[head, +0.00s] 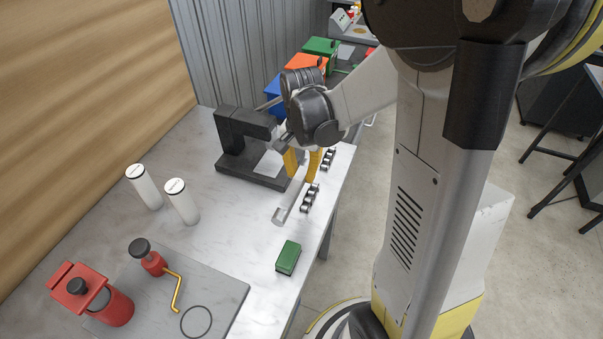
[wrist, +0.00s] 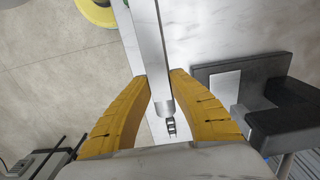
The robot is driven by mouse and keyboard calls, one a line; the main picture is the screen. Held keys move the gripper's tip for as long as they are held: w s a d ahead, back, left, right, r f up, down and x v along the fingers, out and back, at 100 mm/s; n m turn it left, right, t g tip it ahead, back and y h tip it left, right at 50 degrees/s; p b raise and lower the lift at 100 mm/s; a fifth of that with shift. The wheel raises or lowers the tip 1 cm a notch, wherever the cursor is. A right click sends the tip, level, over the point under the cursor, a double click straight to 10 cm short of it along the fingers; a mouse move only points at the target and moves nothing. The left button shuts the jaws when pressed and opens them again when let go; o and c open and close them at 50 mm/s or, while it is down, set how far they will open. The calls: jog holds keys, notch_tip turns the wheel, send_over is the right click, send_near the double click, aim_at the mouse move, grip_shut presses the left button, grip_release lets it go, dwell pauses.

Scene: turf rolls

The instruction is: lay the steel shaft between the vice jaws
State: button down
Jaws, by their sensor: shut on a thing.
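The steel shaft (head: 290,207) is a bright grey rod; its near end points toward the front of the bench in the head view. My gripper (head: 301,177) is shut on it, with a yellow finger on each side. In the wrist view the shaft (wrist: 150,45) runs from the top edge down between the fingers (wrist: 158,80). Its height over the bench is hard to tell. A dark grey bracket-shaped device (head: 238,128), seemingly the vice, stands just left of my gripper; it also shows at right in the wrist view (wrist: 240,70). My wrist partly hides it, and its jaw gap is unclear.
Small dark roller-like supports (head: 309,198) lie along the bench's right edge beside the shaft. A green block (head: 288,257) and two white cylinders (head: 182,202) stand nearer. A grey mat (head: 225,283) holds red parts. Coloured bins (head: 306,64) stand behind. Bare bench lies left of the shaft.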

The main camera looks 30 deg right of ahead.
jog(key=shift+r+p, duration=2.15)
jog(key=shift+r, duration=1)
jog(key=shift+f, duration=0.15)
